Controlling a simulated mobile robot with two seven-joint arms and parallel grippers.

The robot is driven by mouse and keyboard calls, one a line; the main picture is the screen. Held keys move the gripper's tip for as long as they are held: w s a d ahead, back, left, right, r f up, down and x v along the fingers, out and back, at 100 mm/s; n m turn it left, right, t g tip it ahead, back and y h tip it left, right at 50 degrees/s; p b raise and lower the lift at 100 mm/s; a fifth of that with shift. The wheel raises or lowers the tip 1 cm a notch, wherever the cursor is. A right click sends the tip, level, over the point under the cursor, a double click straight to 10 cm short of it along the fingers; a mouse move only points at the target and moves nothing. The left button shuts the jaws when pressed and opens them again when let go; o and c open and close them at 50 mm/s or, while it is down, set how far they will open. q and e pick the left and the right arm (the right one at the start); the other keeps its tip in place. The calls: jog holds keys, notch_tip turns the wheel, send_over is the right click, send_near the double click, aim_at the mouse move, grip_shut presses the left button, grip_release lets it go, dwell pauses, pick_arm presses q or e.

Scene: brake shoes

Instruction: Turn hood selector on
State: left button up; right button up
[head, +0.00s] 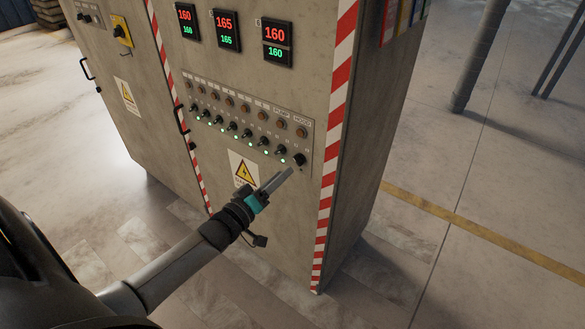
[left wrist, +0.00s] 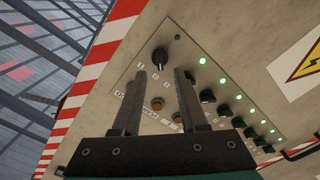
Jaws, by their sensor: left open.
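The hood selector (head: 299,159) is the black knob at the right end of the selector row on the grey cabinet's panel. In the left wrist view the knob (left wrist: 160,57) shows just beyond and between my fingertips, apart from them as far as I can tell. A small dark lamp (left wrist: 178,37) beside it is unlit, while the lamps of the neighbouring selectors glow green. My left gripper (head: 289,171) is open and empty, pointing at the knob from the lower left. My right gripper is not in view.
Several other black selectors (head: 248,133) stand in the same row, close to the left. Orange-brown round buttons or lamps (head: 283,124) sit above them. Red digital displays (head: 277,43) are higher up. A red-and-white striped edge (head: 333,130) bounds the panel's right side. Open floor lies right.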

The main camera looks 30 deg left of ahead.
aim_at(296, 162)
pick_arm(q)
jog(key=shift+w+d+b, duration=0.15)
jog(key=shift+w+b, duration=0.15)
jog(key=shift+w, duration=1.1)
jog(key=shift+w+d+b, duration=0.1)
jog(key=shift+w+b, duration=0.2)
jog(key=shift+w, duration=1.05)
jog(key=shift+c, duration=0.2)
grip_shut()
